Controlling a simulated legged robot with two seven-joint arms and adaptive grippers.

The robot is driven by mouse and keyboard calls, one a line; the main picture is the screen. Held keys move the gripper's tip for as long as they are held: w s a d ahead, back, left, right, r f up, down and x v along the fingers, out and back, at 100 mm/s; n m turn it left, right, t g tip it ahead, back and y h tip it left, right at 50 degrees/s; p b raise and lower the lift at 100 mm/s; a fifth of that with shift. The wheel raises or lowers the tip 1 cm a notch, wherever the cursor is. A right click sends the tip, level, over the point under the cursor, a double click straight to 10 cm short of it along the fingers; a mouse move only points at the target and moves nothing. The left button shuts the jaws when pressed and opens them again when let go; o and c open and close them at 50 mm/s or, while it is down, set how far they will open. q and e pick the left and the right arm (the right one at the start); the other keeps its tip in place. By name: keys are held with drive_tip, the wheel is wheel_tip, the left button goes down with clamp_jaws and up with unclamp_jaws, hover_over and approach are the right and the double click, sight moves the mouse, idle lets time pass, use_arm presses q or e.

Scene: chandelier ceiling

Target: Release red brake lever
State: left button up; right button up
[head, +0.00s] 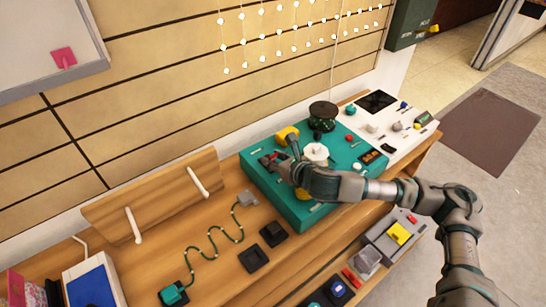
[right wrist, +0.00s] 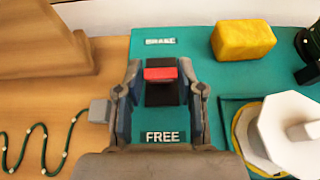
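The red brake lever (right wrist: 160,73) stands in a black slot on the teal panel (right wrist: 185,55), nearer the BRAKE label (right wrist: 160,41) than the FREE label (right wrist: 165,136). My right gripper (right wrist: 162,95) is open, with one finger on each side of the slot; clear gaps show between the fingers and the lever. In the head view my right gripper (head: 281,164) is over the left part of the teal console (head: 310,215) and partly hides the lever area. My left gripper is not in view.
A yellow block (right wrist: 244,40) and a white knob (right wrist: 290,130) sit right of the lever. A grey plug with a green cord (head: 220,240) lies left of the console. A white panel (head: 385,120) stands to the right. Black square pads (head: 253,258) lie on the wooden bench.

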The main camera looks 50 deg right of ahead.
drive_tip(key=shift+o, duration=0.8)
drive_tip(key=shift+r, duration=0.15)
drive_tip(key=shift+s+r, duration=0.2)
drive_tip(key=shift+s, duration=0.15)
drive_tip(key=v, duration=0.9)
drive_tip(key=shift+s+a+r, duration=0.1)
drive_tip(key=shift+s+a, duration=0.05)
drive_tip(key=shift+s, duration=0.1)
drive_tip(key=shift+s+a+r, duration=0.15)
drive_tip(key=shift+s, duration=0.45)
